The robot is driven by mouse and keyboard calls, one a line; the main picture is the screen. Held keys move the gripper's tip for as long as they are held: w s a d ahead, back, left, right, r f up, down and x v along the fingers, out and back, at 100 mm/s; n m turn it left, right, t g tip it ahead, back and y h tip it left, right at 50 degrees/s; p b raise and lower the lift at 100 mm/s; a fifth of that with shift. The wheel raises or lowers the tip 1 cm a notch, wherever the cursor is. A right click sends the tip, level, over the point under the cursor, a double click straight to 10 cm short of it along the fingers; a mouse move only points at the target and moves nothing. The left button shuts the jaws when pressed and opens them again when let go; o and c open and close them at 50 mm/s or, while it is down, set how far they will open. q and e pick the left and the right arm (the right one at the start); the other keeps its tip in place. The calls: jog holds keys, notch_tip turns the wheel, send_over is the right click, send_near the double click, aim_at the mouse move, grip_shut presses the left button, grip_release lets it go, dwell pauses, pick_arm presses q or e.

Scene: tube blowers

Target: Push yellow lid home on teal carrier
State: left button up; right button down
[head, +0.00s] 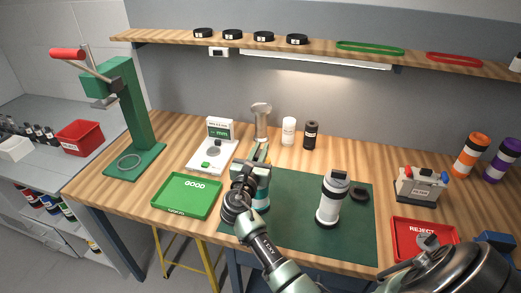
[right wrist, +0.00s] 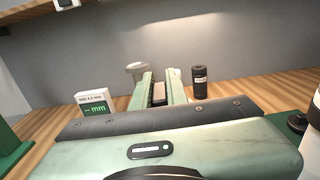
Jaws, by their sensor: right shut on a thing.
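My right gripper (head: 260,153) is over the left part of the dark green mat, with its fingers pointing to the back of the bench. It also shows in the right wrist view (right wrist: 160,82), its two pale green fingers close on a small thing between them that I cannot clearly identify. A teal body with a white band (head: 263,196), likely the teal carrier, stands on the mat, partly hidden behind my right wrist. I cannot make out a yellow lid in either view. Contact between gripper and carrier cannot be told. My left gripper is not in view.
A white cylinder with a black top (head: 329,205) and a black ring (head: 360,192) are on the mat (head: 300,232). A green GOOD tray (head: 187,196) lies left, a red REJECT tray (head: 424,237) right. White (head: 289,131) and black (head: 311,135) bottles stand behind. A green press (head: 135,125) is far left.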

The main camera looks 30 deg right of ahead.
jog(key=shift+f+b, duration=0.55)
jog(key=shift+f, duration=0.35)
jog(key=c, duration=1.3)
grip_release()
jog(key=b+v, duration=0.2)
jog(key=v, duration=0.5)
jog(key=shift+s+a, duration=0.25)
jog(key=shift+s, duration=0.05)
jog(key=shift+f, duration=0.1)
